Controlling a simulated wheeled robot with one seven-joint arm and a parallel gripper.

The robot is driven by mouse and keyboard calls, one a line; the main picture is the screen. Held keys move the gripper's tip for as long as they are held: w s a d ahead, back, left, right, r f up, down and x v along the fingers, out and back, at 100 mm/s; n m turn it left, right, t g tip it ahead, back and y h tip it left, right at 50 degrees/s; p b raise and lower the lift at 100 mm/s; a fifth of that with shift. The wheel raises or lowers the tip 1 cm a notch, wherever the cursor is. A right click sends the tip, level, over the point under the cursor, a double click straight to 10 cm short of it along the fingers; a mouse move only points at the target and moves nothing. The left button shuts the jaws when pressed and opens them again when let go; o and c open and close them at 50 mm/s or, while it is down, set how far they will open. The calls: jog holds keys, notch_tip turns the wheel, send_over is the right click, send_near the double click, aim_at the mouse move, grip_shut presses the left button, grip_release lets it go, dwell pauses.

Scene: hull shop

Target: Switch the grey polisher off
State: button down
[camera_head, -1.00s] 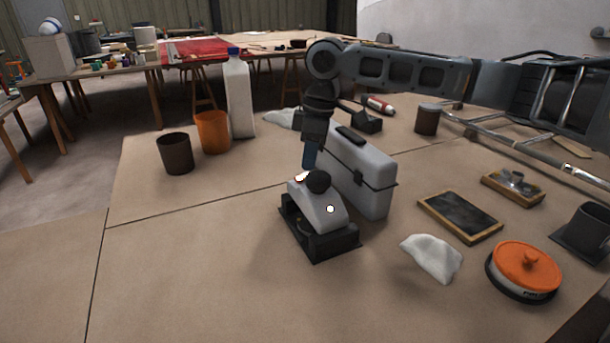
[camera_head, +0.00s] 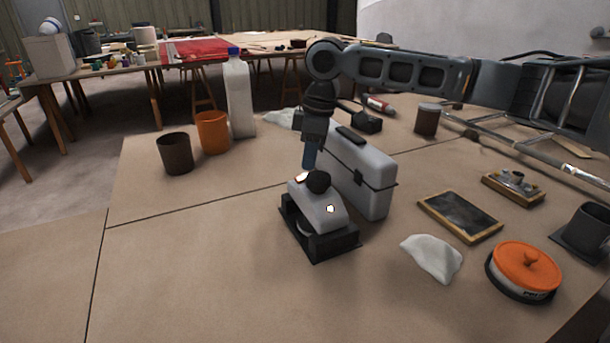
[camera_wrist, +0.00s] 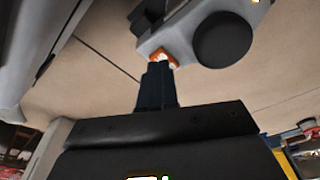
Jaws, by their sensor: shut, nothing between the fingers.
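The grey polisher (camera_head: 326,213) sits in a black cradle (camera_head: 335,246) in the middle of the table, with a black round knob (camera_head: 318,181) on top. A small pale spot shows on its side. My gripper (camera_head: 309,168) points down at the polisher's back end, its fingers shut and empty. In the wrist view, an orange-and-white switch (camera_wrist: 163,57) is on the polisher's grey body (camera_wrist: 180,35). My shut fingertips (camera_wrist: 159,68) are right at the switch and partly cover it. I cannot tell whether they touch it.
A grey case (camera_head: 362,180) stands close behind the polisher to the right. An orange-topped polisher (camera_head: 527,268), a white cloth (camera_head: 432,258) and a framed black plate (camera_head: 460,216) lie to the right. Cups and a white bottle (camera_head: 239,97) stand back left. The table's front left is clear.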

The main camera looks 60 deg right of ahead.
jog(key=shift+f+b, duration=0.3)
jog(key=shift+f, duration=0.55)
dwell(0.5)
jog(key=shift+r+p, duration=3.35)
jog(key=shift+r, duration=0.2)
